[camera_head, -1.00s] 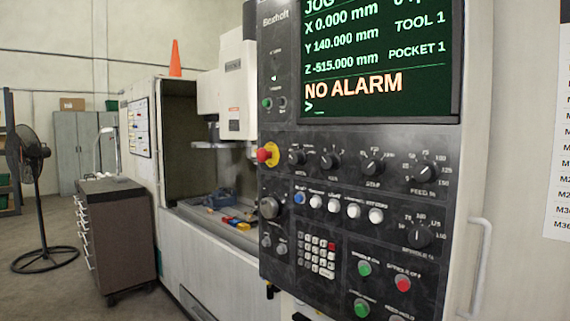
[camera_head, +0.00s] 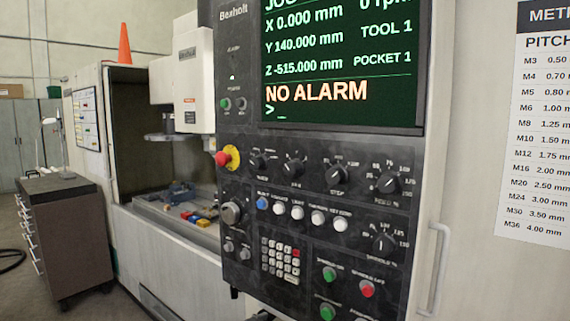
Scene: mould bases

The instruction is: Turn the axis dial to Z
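The dark control panel (camera_head: 235,120) of the milling machine fills the middle of the head view. A row of black dials runs below its screen. The second dial from the left (camera_head: 293,168) looks like the axis dial, but its label and marks are too small to read surely. I cannot tell which axis it points to. The first dial (camera_head: 258,163) is to its left and the step dial (camera_head: 338,175) to its right. The screen (camera_head: 340,60) reads X 0.000, Y 140.000, Z -515.000 and NO ALARM. Neither gripper is in view.
A red emergency stop (camera_head: 223,159) on a yellow ring sticks out left of the dials. White buttons (camera_head: 298,212) and a keypad (camera_head: 280,262) are below. A vertical handle (camera_head: 437,268) is at the right. A drawer cabinet (camera_head: 62,240) stands left of the machine.

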